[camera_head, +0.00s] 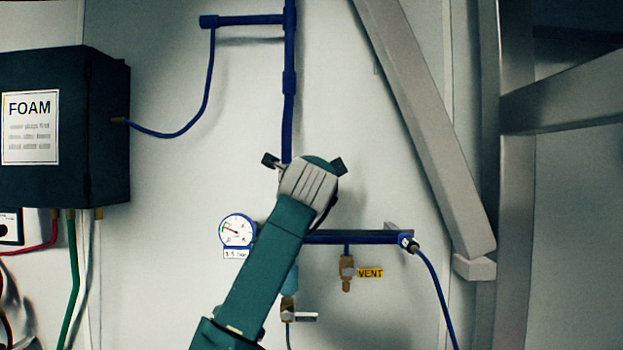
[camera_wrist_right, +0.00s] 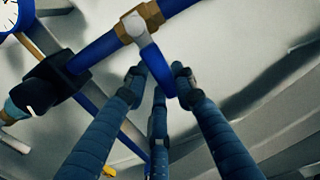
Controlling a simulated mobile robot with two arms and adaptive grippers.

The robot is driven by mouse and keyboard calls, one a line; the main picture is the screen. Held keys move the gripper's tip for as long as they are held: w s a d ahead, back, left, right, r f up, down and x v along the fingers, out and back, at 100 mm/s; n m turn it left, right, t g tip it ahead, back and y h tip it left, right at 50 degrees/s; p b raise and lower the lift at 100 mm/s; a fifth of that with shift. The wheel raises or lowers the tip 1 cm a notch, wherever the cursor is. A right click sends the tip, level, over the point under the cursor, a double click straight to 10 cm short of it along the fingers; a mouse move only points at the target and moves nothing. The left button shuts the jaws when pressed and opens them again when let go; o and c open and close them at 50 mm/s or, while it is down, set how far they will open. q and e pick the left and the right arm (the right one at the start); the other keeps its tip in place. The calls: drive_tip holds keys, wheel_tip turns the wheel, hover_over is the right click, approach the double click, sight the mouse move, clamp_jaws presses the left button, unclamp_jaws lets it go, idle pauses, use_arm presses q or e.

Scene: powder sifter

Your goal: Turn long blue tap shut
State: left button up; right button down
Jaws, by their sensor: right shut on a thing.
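In the right wrist view, the long blue tap lever (camera_wrist_right: 156,68) hangs from a pale hub on a brass valve body (camera_wrist_right: 150,15) in a blue pipe. My right gripper (camera_wrist_right: 160,80) has its blue fingers closed around the lever's lower end. In the head view, my right arm reaches up from the bottom and its wrist covers the pipe junction, so the tap and fingertips are hidden there. My left gripper is not in view.
A round gauge (camera_head: 237,230) is left of my arm. A horizontal blue pipe (camera_head: 350,237) runs right, with a brass vent valve (camera_head: 347,268) and yellow VENT tag (camera_head: 371,273) below. A dark FOAM box (camera_head: 97,120) is at left, and a slanted grey beam (camera_head: 420,120) at right.

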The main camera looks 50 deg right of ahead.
drive_tip(key=shift+f, duration=0.25)
drive_tip(key=c, duration=1.4)
unclamp_jaws()
drive_tip(key=shift+s+r, duration=0.1)
drive_tip(key=shift+r, duration=0.05)
drive_tip(key=shift+a, duration=0.1)
drive_tip(key=v, duration=1.2)
